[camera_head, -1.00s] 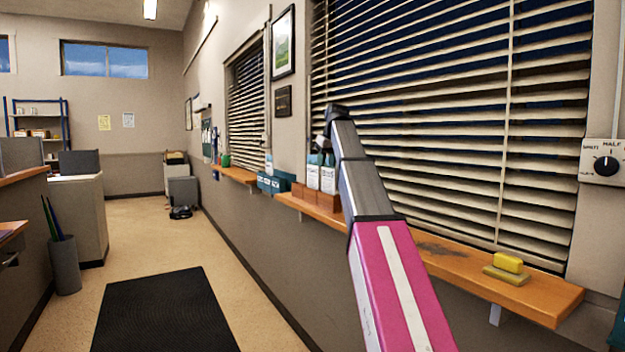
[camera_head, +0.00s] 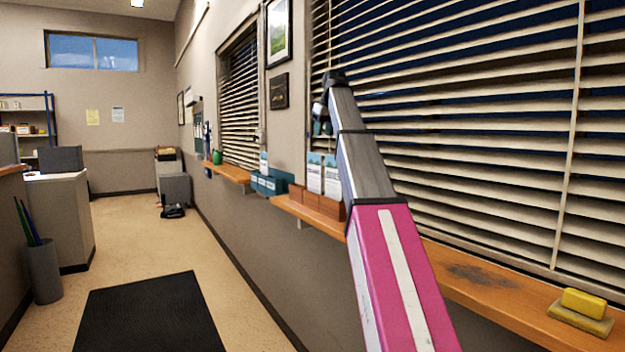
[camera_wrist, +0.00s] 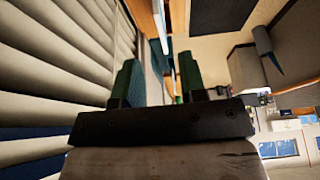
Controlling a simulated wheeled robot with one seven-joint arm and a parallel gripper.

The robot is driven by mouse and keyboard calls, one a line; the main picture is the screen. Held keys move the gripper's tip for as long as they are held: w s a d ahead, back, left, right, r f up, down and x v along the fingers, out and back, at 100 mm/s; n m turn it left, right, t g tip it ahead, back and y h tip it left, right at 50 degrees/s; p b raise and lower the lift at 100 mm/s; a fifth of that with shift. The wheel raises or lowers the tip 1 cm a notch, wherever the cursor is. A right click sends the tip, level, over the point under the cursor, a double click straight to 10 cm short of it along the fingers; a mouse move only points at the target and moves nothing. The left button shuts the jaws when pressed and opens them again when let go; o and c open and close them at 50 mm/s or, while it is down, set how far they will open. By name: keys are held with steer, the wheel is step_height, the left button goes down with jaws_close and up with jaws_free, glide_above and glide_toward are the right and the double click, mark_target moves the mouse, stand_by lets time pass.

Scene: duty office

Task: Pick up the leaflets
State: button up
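Two white leaflets with blue-green tops stand upright side by side, a left leaflet (camera_head: 314,173) and a right leaflet (camera_head: 331,177), in a brown wooden holder (camera_head: 330,208) on the wall shelf. My gripper (camera_head: 321,122) is above them in the head view, small and partly hidden by my arm. In the wrist view my gripper (camera_wrist: 158,72) has its two dark green fingers wide apart, with nothing clearly held. Thin pale edges show beyond the fingers there; I cannot tell whether they are the leaflets.
The orange wooden shelf (camera_head: 500,305) runs below the window blinds (camera_head: 480,130). A yellow sponge (camera_head: 583,303) lies on its near end. Teal boxes (camera_head: 268,183) stand farther along. A black mat (camera_head: 150,315) lies on the floor, which is mostly open to the left.

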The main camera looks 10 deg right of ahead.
mark_target(316, 155)
steer(key=x, duration=0.5)
steer(key=w+x, duration=0.1)
steer(key=x, duration=0.5)
steer(key=shift+w+a+r, duration=0.1)
jaws_close()
